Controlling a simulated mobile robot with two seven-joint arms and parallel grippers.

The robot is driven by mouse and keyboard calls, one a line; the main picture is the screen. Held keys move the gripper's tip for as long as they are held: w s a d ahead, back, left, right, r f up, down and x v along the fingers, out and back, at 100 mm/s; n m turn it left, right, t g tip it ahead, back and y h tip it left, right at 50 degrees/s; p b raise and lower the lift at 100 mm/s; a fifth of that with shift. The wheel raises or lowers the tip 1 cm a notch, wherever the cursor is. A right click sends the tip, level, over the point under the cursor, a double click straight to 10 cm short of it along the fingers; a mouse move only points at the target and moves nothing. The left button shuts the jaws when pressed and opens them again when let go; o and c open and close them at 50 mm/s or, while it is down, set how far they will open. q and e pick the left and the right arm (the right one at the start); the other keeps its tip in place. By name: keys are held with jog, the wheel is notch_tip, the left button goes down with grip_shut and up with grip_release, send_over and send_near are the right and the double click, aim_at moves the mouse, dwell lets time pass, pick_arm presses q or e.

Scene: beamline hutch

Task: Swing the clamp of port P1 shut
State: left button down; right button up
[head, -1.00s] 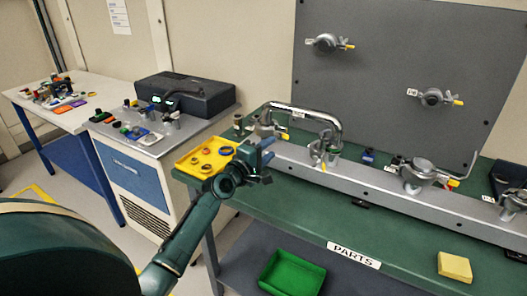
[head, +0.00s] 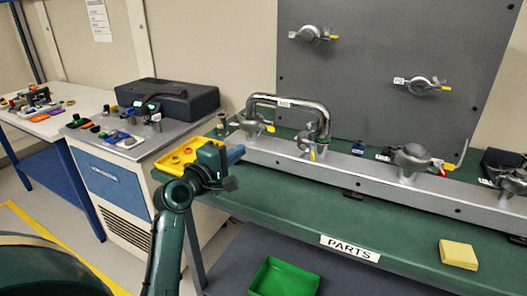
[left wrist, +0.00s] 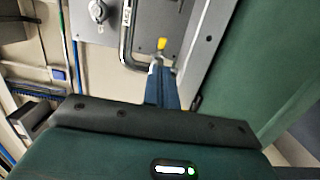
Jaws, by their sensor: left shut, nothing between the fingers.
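My left gripper (head: 236,154) is shut and empty in front of the left end of the grey rail (head: 350,180). In the left wrist view its blue fingers (left wrist: 161,86) lie together, pointing toward a yellow clamp tip (left wrist: 162,44); whether they touch it I cannot tell. A clamp (head: 252,125) with a yellow tip sits at the rail's left port, under one end of a bent chrome pipe (head: 290,101). A second clamp (head: 311,148) sits at the pipe's other end. Port labels are too small to read, so I cannot tell which is P1. My right gripper is out of view.
A yellow tray (head: 170,163) lies behind my left gripper. Further clamps sit on the rail (head: 412,158) and the grey panel (head: 312,34). A yellow block (head: 458,254) rests on the green bench (head: 300,210). A green bin (head: 285,279) is below.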

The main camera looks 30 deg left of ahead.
pick_arm(q)
send_near(273, 129)
jog(key=w, duration=0.7)
jog(key=shift+p, duration=0.35)
jog(key=shift+w+d+p, duration=0.25)
jog(key=shift+w+p, duration=0.1)
jog(key=shift+w, duration=0.4)
jog(key=shift+s, duration=0.1)
